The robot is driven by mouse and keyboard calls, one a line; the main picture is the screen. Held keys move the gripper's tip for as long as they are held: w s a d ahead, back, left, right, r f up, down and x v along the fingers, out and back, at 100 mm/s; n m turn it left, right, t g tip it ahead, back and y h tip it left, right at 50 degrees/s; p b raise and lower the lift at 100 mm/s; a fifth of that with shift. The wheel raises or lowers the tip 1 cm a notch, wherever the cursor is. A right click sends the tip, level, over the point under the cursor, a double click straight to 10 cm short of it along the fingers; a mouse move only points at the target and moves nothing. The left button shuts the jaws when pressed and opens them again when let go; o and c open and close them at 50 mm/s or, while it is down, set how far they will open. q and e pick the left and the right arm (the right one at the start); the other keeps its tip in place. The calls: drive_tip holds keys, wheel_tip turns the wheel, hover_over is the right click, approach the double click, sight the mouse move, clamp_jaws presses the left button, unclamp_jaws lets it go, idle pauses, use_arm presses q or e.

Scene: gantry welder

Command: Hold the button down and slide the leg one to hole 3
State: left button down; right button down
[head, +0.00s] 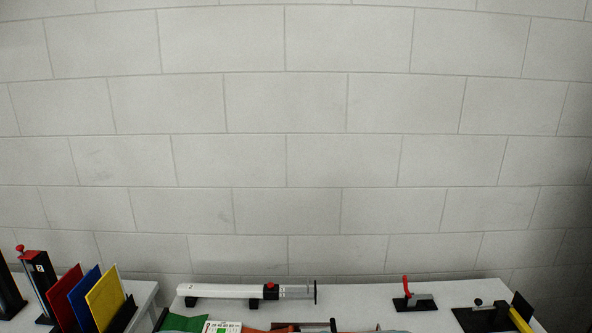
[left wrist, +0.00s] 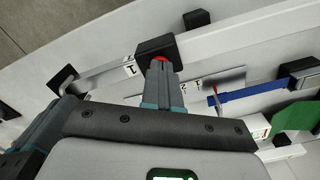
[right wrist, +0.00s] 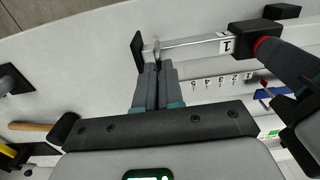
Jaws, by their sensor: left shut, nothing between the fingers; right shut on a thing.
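The leg marked 1 lies flat on the pale bench, with a bare metal inner tube (right wrist: 190,46), a black collar (right wrist: 250,34) and a black foot plate (right wrist: 138,50). My right gripper (right wrist: 153,60) is shut on the inner tube just beside the foot plate. Neither gripper shows clearly in the head view. The hole in use cannot be made out.
A scale numbered 5 to 1 (right wrist: 222,81) lies alongside. Another leg with a white tube (head: 222,291) and red button lies at the bench's back. Coloured plates (head: 105,297) stand at left. A red-handled tool (head: 413,300) and a green sheet (left wrist: 293,117) are also on the bench.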

drive_tip(key=shift+w+r, duration=0.1)
drive_tip(key=shift+w, duration=0.05)
drive_tip(key=d, duration=0.8)
drive_tip(key=shift+d, duration=0.4)
idle(0.5)
use_arm(q)
drive_tip(key=shift+r, duration=3.05)
wheel_tip(320, 180, up, 12)
drive_tip(key=shift+f, duration=0.15)
use_arm(e)
drive_tip(key=shift+d, duration=0.45)
drive_tip(key=c, duration=0.8)
unclamp_jaws()
